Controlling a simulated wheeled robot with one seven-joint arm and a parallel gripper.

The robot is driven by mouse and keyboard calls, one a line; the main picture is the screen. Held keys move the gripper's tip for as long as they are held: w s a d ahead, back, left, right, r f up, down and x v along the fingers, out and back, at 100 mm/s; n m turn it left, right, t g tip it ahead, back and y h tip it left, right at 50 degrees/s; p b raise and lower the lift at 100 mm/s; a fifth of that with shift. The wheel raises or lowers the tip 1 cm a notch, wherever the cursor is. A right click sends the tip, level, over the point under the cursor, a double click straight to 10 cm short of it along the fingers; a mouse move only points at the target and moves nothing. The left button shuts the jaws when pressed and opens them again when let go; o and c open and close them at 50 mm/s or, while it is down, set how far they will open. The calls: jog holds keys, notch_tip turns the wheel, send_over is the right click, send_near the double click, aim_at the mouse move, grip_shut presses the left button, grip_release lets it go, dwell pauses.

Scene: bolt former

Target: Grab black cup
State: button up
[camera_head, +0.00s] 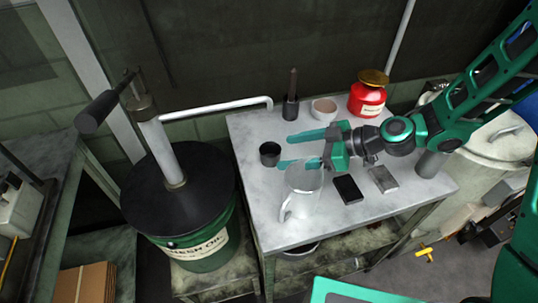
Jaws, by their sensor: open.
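A small black cup (270,155) stands upright on the left part of the grey table (255,208). My gripper (284,152) reaches in from the right with its two teal fingers spread apart, pointing left. The cup sits just left of the fingertips, roughly in line with the gap between them. Nothing shows between the fingers. I cannot tell the height of the fingers above the table from this view.
A clear pitcher (302,195) stands close in front of the lower finger and overlaps it in view. A dark holder (290,110), a white bowl (324,110) and a red can (367,98) stand behind. A black block (347,190) and grey block (382,179) lie right.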

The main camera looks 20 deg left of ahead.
aim_at(270, 154)
jog(key=shift+x, duration=3.85)
jog(key=shift+w+d+f, duration=0.1)
jog(key=shift+w, duration=0.05)
jog(key=shift+c, duration=0.7)
jog(key=c, duration=1)
